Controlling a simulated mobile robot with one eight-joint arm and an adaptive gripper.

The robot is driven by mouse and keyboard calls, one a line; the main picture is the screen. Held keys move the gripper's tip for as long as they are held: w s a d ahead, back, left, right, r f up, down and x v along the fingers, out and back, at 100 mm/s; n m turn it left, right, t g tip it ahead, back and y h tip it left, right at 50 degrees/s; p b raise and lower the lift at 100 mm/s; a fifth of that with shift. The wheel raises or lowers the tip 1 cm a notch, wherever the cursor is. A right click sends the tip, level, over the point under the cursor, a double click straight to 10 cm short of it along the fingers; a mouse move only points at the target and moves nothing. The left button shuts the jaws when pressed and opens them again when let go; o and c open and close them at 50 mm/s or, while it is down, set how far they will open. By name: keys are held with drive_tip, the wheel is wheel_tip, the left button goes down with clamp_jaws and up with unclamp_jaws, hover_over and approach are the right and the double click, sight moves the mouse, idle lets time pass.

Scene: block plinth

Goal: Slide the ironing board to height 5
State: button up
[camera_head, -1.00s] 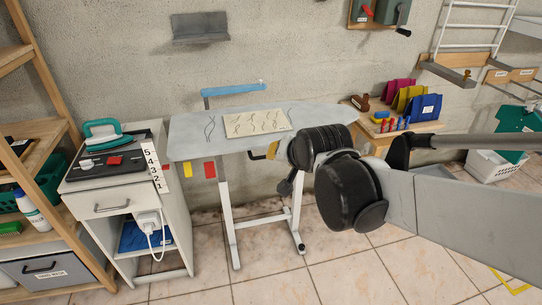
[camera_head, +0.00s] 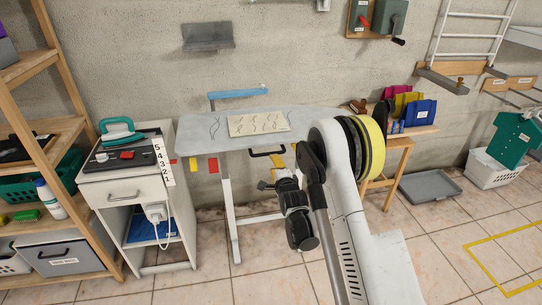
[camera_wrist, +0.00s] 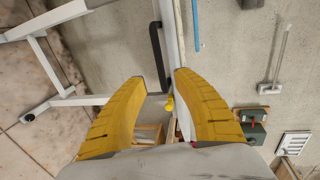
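The ironing board (camera_head: 210,135) is a pale grey-blue top on a white leg frame against the wall, with a patterned cloth on it. A black handle (camera_head: 267,154) sits under its front edge; it also shows in the wrist view (camera_wrist: 155,55). A white number scale (camera_head: 162,162), 5 at top to 1, is on the cabinet to the left. A small red marker (camera_head: 173,161) at the board's left end appears near 3; the exact level is unclear. My gripper (camera_wrist: 160,78) has its yellow fingers spread, with the handle ahead between them, apparently ungripped.
A white cabinet (camera_head: 122,190) with an iron (camera_head: 118,130) stands left of the board. A wooden table (camera_head: 415,132) with coloured organisers stands to the right, partly behind my arm. A grey tray (camera_head: 430,187) lies on the floor. The front floor is clear.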

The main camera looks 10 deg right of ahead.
sight(269, 154)
drive_tip(key=b+x, duration=0.3)
drive_tip(key=x, duration=0.7)
drive_tip(key=shift+w+f, duration=0.1)
drive_tip(key=shift+w, duration=0.25)
